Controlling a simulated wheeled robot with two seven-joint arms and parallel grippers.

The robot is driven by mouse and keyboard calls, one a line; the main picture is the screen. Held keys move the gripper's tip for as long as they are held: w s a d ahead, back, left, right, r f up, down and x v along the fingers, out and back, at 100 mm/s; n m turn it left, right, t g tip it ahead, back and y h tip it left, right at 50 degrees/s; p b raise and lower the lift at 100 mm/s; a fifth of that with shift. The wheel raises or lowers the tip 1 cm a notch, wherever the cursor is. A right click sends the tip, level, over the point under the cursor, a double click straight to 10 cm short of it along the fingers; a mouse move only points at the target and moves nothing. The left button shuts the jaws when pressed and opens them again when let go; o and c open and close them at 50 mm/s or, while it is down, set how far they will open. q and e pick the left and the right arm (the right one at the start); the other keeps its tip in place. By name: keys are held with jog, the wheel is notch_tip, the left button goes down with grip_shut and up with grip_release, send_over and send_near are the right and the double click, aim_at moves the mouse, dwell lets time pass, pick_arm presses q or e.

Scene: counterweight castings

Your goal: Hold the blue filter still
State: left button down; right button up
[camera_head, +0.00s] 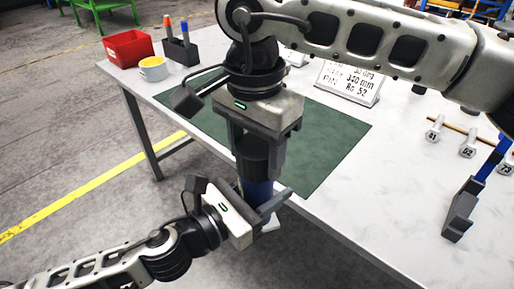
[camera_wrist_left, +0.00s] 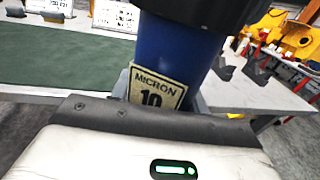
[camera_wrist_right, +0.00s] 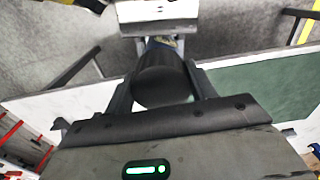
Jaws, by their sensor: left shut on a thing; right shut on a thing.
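The blue filter (camera_head: 257,190) is upright near the table's front edge. In the left wrist view the blue filter (camera_wrist_left: 178,52) has a label (camera_wrist_left: 157,88) reading "MICRON 10". My left gripper (camera_head: 264,203) comes from the lower left and is shut on the blue body. A black cylindrical cap (camera_wrist_right: 161,76) sits on top of the filter. My right gripper (camera_head: 257,160) points down from above and is shut on this cap. I cannot tell whether the cap is a separate part. The filter's lower end is mostly hidden by the left gripper.
A green mat (camera_head: 335,135) lies on the white table (camera_head: 400,165). A red bin (camera_head: 128,48), a yellow-banded cup (camera_head: 153,69) and a marker holder (camera_head: 180,51) stand at the far left. A sign (camera_head: 348,84), numbered weights (camera_head: 467,150) and a black stand (camera_head: 462,208) are at the right.

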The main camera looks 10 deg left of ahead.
jog(key=m, duration=0.5)
jog(key=shift+w, duration=0.1)
jog(key=m, duration=0.5)
jog(key=shift+w+a+m, duration=0.1)
jog(key=shift+m, duration=0.2)
jog(key=m, duration=0.5)
jog(key=shift+w, duration=0.1)
jog(key=m, duration=1)
jog(key=shift+w+d, duration=0.1)
jog(key=shift+d, duration=0.1)
jog(key=m, duration=0.5)
jog(key=shift+m, duration=0.3)
jog(key=m, duration=0.4)
jog(key=shift+d+m, duration=0.15)
jog(key=shift+m, duration=0.25)
jog(key=m, duration=0.3)
jog(key=shift+m, duration=0.4)
jog(key=o, duration=1)
